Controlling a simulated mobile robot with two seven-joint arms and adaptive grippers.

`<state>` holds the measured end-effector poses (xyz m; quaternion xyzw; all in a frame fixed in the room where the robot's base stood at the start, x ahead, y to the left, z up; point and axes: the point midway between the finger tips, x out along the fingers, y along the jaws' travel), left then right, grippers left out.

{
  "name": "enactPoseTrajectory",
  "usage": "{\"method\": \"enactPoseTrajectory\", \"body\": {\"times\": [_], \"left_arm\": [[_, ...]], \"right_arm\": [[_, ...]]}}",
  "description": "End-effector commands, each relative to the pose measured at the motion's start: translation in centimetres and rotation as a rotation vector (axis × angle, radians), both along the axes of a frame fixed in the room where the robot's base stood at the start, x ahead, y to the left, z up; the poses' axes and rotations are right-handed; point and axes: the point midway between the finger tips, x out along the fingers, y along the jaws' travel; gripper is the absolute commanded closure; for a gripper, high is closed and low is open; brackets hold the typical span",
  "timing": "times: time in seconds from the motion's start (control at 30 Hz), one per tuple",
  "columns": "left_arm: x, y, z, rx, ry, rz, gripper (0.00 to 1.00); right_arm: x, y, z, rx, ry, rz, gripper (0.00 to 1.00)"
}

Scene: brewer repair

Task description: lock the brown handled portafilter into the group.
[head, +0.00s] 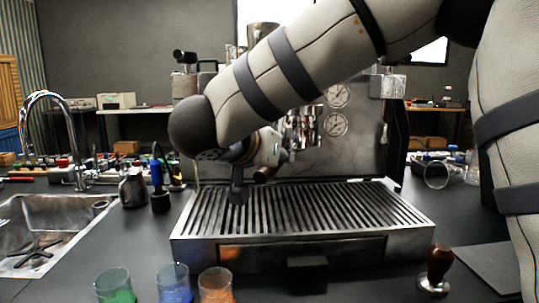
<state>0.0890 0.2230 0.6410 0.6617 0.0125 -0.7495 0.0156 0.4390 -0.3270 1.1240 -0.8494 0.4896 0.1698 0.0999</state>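My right arm comes in from the right and crosses in front of the machine. My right gripper (240,188) hangs over the left rear part of the drip tray (310,215), left of the group; one dark finger shows, and its opening is hidden. A short brown piece (265,174), perhaps the end of the portafilter handle, shows just right of the gripper; whether it is held I cannot tell. The rest of the portafilter is not clearly visible. My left gripper is not in view.
Green, blue and orange glasses (172,284) stand at the front left. A brown-handled tamper-like tool (436,268) stands at the front right. A steel pitcher (132,188) and a blue-handled tool (158,182) stand left of the tray, near the sink (50,235).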

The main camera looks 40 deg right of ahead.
Motion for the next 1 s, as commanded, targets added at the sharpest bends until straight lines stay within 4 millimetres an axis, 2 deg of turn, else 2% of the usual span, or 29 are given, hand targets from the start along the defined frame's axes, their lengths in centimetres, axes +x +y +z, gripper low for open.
{"method": "enactPoseTrajectory", "body": {"times": [1.0], "left_arm": [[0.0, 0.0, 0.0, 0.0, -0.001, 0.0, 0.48]], "right_arm": [[-3.2, -2.9, 0.3, 0.005, -0.014, 0.431, 1.0]]}}
